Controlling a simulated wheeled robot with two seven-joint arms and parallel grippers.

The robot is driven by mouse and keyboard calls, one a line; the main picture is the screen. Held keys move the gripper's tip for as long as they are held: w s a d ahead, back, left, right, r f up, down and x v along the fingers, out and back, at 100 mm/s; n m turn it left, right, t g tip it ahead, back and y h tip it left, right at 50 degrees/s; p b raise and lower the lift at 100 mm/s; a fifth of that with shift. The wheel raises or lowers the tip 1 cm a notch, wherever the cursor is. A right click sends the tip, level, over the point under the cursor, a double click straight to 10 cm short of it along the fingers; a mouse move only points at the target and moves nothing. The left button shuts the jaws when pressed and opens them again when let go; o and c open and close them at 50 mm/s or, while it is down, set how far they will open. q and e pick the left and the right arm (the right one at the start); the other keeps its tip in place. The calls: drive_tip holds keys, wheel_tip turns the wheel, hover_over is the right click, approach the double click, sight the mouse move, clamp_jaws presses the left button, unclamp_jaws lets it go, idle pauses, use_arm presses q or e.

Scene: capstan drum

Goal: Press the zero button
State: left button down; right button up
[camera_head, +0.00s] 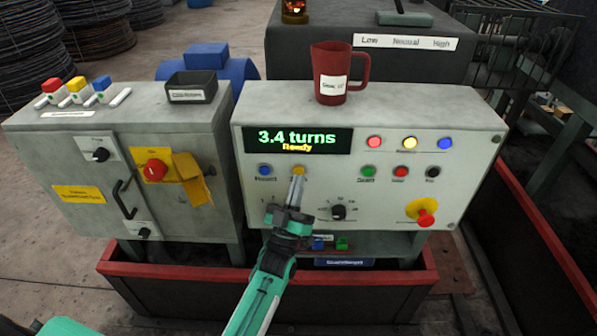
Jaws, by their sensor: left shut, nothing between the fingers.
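The control panel (385,200) stands in the middle, with a display (297,140) reading "3.4 turns" and a smaller yellow line under it. A yellow button (299,170) sits below the display, right of a blue button (265,169) labelled "Reset". My left gripper (297,181) is shut and empty, with its fingertips at or just in front of the yellow button. The fingers cover that button's label and part of the button. I cannot tell whether they touch. My right gripper does not show.
A green button (368,171), a red button (400,171) and a black button (432,171) are to the right. A rotary knob (339,211) and a red emergency stop (426,218) are lower. A red mug (337,75) stands on top. A grey cabinet (150,190) is left.

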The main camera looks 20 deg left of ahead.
use_arm(q)
drive_tip(key=shift+w+a, duration=0.1)
drive_tip(key=shift+w, duration=0.25)
drive_tip(key=shift+w+a, duration=0.1)
drive_tip(key=shift+w, duration=0.25)
idle(0.6)
drive_tip(key=shift+s, duration=0.1)
drive_tip(key=shift+s+d, duration=0.25)
drive_tip(key=shift+s, duration=0.45)
